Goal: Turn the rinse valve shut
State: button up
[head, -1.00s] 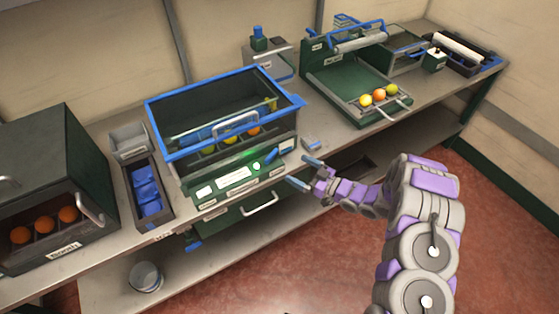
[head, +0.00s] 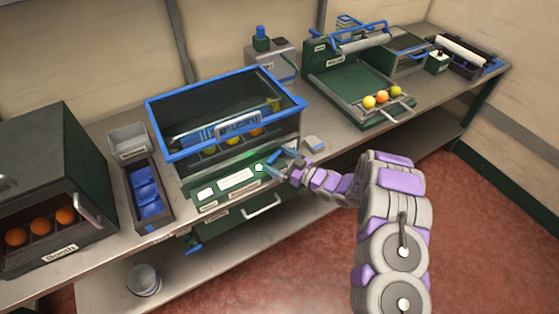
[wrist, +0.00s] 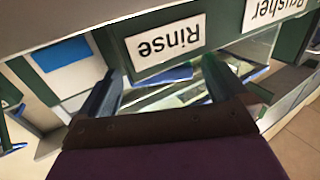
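The rinse valve appears as a small blue lever (head: 273,157) at the right end of the green front panel, slanting up to the right in the head view. In the wrist view a blue bar (wrist: 172,76) lies between my fingers, just by the upside-down "Rinse" label (wrist: 165,47). My gripper (head: 281,161) is open, with its two blue-grey fingers apart on either side of the lever. The fingers (wrist: 160,85) also show in the wrist view. Whether they touch the lever cannot be told.
The blue-rimmed washing bin (head: 225,118) stands right behind the panel. A "Brusher" label (wrist: 268,10) is beside the Rinse one. A drawer handle (head: 262,207) sticks out below. Left are a tray of blue blocks (head: 147,195) and a green box with oranges (head: 55,170).

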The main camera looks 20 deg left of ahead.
jog(key=shift+d, duration=0.15)
jog(key=c, duration=1)
jog(key=shift+s+r+m+t, duration=0.1)
jog(key=shift+r+m+t, duration=0.05)
jog(key=shift+m+t, duration=0.4)
jog(key=m+t+h, duration=0.1)
jog(key=m+t, duration=0.1)
jog(key=t, duration=0.1)
jog(key=m+t+h+p, duration=0.1)
jog(key=t, duration=0.1)
jog(key=shift+s+a+h, duration=0.3)
jog(key=shift+s, duration=0.05)
jog(key=shift+m+t+h, duration=0.6)
jog(key=shift+m+t, duration=0.05)
jog(key=o, duration=1)
